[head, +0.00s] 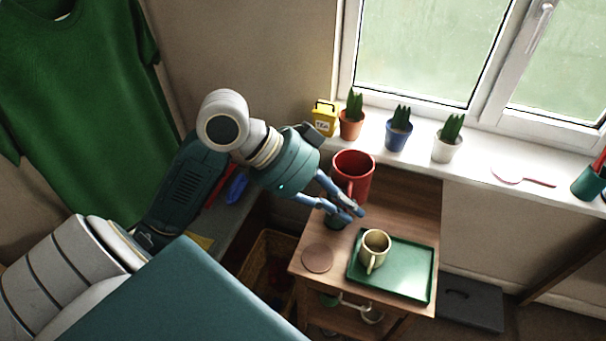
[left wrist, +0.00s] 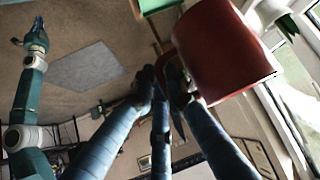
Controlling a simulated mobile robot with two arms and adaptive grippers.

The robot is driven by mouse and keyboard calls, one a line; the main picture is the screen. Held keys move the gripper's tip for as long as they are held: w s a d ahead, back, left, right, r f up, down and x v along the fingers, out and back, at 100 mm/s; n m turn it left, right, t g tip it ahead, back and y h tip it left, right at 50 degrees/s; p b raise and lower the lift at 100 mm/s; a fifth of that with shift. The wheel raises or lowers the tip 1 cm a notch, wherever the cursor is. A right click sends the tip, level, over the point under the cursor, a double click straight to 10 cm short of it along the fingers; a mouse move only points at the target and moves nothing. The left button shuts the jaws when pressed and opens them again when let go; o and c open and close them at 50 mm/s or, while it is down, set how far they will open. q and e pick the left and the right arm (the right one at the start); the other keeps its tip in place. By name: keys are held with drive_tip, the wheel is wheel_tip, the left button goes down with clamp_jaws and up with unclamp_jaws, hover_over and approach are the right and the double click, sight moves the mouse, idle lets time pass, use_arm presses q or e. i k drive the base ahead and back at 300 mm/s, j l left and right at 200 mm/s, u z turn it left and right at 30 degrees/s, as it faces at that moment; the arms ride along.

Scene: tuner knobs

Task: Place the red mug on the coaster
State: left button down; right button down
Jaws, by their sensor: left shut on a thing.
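The red mug (head: 352,172) is held up above the back of the small wooden table by my left gripper (head: 352,208). The fingers are shut on its handle, and the mug body is behind them. In the left wrist view the red mug (left wrist: 222,48) fills the upper right, with the fingers (left wrist: 165,88) at its handle. The round brown coaster (head: 317,258) lies bare at the table's front left corner, nearer the front than the gripper. My right gripper (left wrist: 38,32) shows small at the upper left of the left wrist view; its jaws are unclear.
A green tray (head: 408,278) with a cream mug (head: 375,247) stands right of the coaster. A dark green object (head: 336,221) is partly hidden under my left fingers. Several potted plants, one in a blue pot (head: 398,137), line the windowsill. A wicker basket (head: 262,268) is left of the table.

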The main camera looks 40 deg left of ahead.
sight(324, 259)
drive_tip(key=k+u, duration=0.1)
drive_tip(key=u, duration=0.6)
drive_tip(key=k+j+u, duration=0.1)
drive_tip(key=u, duration=0.25)
drive_tip(key=l+u, duration=0.25)
drive_tip(key=u, duration=0.2)
drive_tip(key=i+l+u, duration=0.1)
drive_tip(key=l+u, duration=0.2)
drive_tip(key=u, duration=0.2)
drive_tip(key=l+u, duration=0.25)
drive_tip(key=u, duration=0.2)
drive_tip(key=k+l, duration=0.1)
drive_tip(key=l, duration=0.3)
drive_tip(key=k+l, duration=0.1)
drive_tip(key=l, duration=0.75)
drive_tip(key=k+l, duration=0.15)
drive_tip(key=l, duration=0.25)
drive_tip(key=k+l, duration=0.1)
drive_tip(key=l, duration=0.35)
